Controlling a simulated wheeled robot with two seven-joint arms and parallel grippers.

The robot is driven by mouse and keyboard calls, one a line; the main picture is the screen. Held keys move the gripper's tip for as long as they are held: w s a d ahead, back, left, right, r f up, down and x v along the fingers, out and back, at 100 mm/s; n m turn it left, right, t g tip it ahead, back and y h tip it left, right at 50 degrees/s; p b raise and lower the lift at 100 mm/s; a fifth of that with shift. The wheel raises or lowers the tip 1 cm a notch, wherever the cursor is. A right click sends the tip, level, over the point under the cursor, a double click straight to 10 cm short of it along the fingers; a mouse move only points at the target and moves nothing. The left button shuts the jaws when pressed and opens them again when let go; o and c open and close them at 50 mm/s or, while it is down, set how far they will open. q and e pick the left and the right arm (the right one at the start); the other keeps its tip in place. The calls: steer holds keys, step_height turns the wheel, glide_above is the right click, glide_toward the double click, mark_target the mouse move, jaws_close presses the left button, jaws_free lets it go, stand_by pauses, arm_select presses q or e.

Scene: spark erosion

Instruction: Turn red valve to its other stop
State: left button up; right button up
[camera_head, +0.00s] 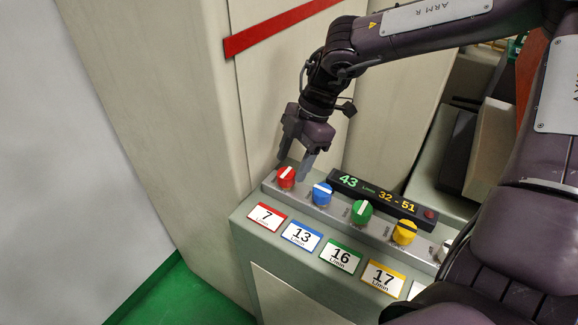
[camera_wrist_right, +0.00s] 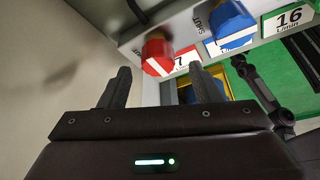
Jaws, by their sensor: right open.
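The red valve (camera_head: 286,177) is a round knob with a white pointer stripe, at the left end of the panel's row of knobs. It also shows in the right wrist view (camera_wrist_right: 157,52), ahead of the fingers and between their lines. My right gripper (camera_head: 296,164) is open and just above the red valve, with one finger on each side of it in the head view. In the wrist view its fingers (camera_wrist_right: 160,86) are apart with nothing between them, and the knob appears beyond the tips. Whether a finger touches the knob I cannot tell. My left gripper is not in view.
A blue knob (camera_head: 322,193) stands close right of the red valve, followed by green (camera_head: 361,212) and yellow (camera_head: 404,232) knobs. A dark display (camera_head: 383,197) reading 43 and 32 - 51 stands behind them. Number cards, including a red 7 (camera_head: 267,217), lie in front. A beige wall (camera_head: 200,150) is at left.

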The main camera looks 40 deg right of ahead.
mark_target(288, 171)
steer(key=shift+x, duration=1.5)
steer(key=shift+w+d, duration=0.1)
steer(key=shift+w, duration=0.05)
